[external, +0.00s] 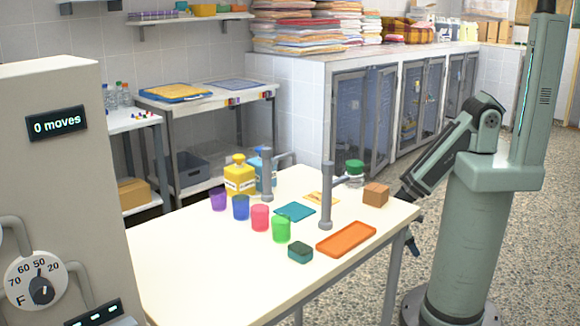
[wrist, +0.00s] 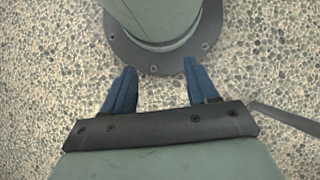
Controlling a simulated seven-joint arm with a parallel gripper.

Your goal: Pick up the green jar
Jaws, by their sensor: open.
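A jar with a green lid (external: 354,168) and a pale body stands at the far right part of the cream table (external: 200,262), behind a grey post with a side arm. A bright green cup (external: 281,229) stands nearer the front, at the end of a row of cups. I cannot tell the jar's contents. My gripper (wrist: 159,64) is open and empty in the wrist view, its blue fingers apart above the speckled floor and facing my base. In the external view my arm is folded down beside the table's right end, away from the jar.
Two grey posts (external: 326,205) (external: 267,178) rise from the table. Purple, blue and pink cups (external: 260,217), yellow and blue bottles (external: 239,178), a brown block (external: 375,195), an orange tray (external: 346,239), a teal mat (external: 295,212) and a dark green box (external: 300,252) surround them. The table's front left is clear.

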